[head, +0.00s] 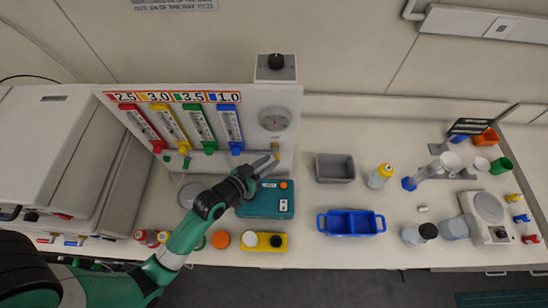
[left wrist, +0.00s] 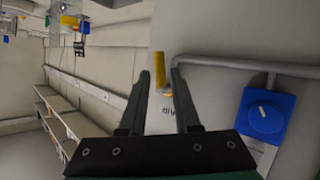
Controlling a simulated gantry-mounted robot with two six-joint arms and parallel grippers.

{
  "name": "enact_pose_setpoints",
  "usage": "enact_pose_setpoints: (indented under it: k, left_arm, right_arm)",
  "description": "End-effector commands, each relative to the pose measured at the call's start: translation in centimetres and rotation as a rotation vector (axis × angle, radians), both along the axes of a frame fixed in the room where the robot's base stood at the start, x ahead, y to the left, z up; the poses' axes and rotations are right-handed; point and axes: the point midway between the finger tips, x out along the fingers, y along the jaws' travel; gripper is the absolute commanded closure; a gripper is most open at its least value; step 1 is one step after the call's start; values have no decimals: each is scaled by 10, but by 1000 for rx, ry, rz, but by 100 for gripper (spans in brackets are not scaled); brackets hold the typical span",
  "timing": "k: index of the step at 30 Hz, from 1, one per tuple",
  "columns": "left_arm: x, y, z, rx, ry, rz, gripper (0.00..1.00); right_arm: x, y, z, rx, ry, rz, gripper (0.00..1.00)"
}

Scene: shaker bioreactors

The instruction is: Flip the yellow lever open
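The yellow lever (head: 277,156) is a small yellow piece at the right end of the grey pipe on the white flowmeter panel. In the left wrist view the lever (left wrist: 159,66) stands upright as a narrow yellow bar beyond the fingertips, roughly in line with the gap and nearer the left finger. My left gripper (head: 271,162) is close to the lever in the head view. Its two dark fingers are apart with nothing held between them in the left wrist view (left wrist: 160,75). I cannot tell whether a finger touches the lever. My right gripper is out of view.
The panel (head: 262,98) holds red, yellow, green and blue flowmeters and a round gauge (head: 274,119). A blue knob (left wrist: 264,112) is right of the fingers in the wrist view. A teal box (head: 267,207) lies under the gripper. A grey bin (head: 335,168) stands right.

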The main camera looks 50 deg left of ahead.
Motion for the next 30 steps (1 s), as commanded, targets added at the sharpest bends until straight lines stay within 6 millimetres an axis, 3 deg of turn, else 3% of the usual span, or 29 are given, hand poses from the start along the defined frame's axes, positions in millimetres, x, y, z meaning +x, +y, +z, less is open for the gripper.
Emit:
enact_pose_setpoints:
  k: [6,14,20,27,30]
  left_arm:
    - [25,3,-10,1,0,-1,69]
    - [27,4,-11,1,-1,-1,69]
    - [27,4,-11,1,-1,0,100]
    - [27,4,-10,1,0,0,100]
    - [27,4,-6,15,17,-1,100]
  right_arm:
    - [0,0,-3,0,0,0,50]
    - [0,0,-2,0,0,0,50]
    - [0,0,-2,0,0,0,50]
    - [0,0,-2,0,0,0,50]
    - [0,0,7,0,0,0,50]
